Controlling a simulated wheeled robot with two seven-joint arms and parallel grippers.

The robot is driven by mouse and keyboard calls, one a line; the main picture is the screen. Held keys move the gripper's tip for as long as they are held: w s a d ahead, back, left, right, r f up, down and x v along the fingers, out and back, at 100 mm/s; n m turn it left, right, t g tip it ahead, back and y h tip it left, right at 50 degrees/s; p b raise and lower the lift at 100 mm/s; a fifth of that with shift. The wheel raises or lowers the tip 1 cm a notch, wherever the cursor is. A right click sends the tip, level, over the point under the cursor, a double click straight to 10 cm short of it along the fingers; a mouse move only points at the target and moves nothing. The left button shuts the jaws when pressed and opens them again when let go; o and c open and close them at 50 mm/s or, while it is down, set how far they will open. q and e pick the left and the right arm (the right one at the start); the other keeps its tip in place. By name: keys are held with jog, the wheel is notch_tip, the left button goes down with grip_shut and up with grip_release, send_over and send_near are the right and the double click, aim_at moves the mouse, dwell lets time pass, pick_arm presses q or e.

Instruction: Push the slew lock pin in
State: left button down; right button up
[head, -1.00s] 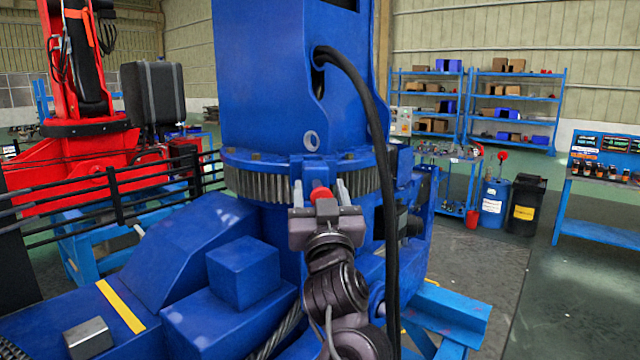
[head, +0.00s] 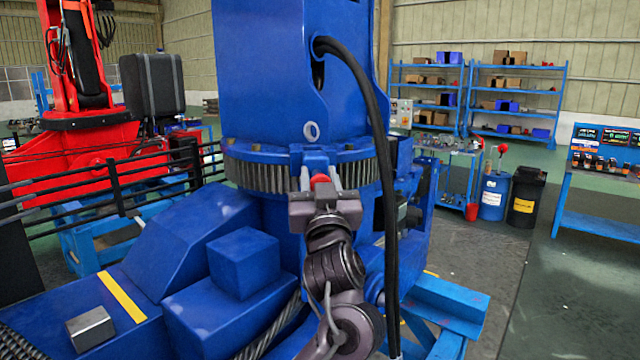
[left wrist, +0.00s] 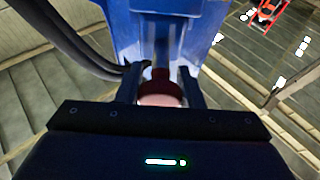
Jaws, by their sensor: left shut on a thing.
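The slew lock pin shows as a red knob (head: 320,180) at the front of the blue crane's toothed slew ring (head: 262,176) in the head view. It also shows in the left wrist view as a dull red knob (left wrist: 160,92) below a blue bracket (left wrist: 160,35). My left gripper (head: 320,178) reaches up from below and is shut on the knob, one finger on each side. Its dark fingers flank the knob in the left wrist view (left wrist: 160,84). My right gripper is not in view.
A black hose (head: 385,150) hangs down the crane column (head: 270,60), just right of my left arm. A blue block (head: 243,268) on the crane base stands left of the arm. Black railings (head: 115,195) and a red crane (head: 80,160) are farther left.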

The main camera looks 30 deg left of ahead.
aim_at(316, 169)
pick_arm(q)
jog(key=w+a, duration=0.2)
jog(key=w, duration=0.1)
jog(key=shift+a, duration=0.25)
jog(key=shift+s+r, duration=0.15)
jog(key=shift+s, duration=0.05)
jog(key=c, duration=1.3)
grip_release()
jog(key=o, duration=0.3)
jog(key=shift+w+a, duration=0.1)
jog(key=shift+w, duration=0.15)
jog(key=b+v, duration=0.3)
jog(key=v, duration=0.4)
jog(key=shift+w+f+b, duration=0.15)
jog(key=shift+f+b, duration=0.05)
jog(key=shift+b, duration=0.2)
jog(key=shift+s+d, duration=0.3)
jog(key=shift+s, duration=0.15)
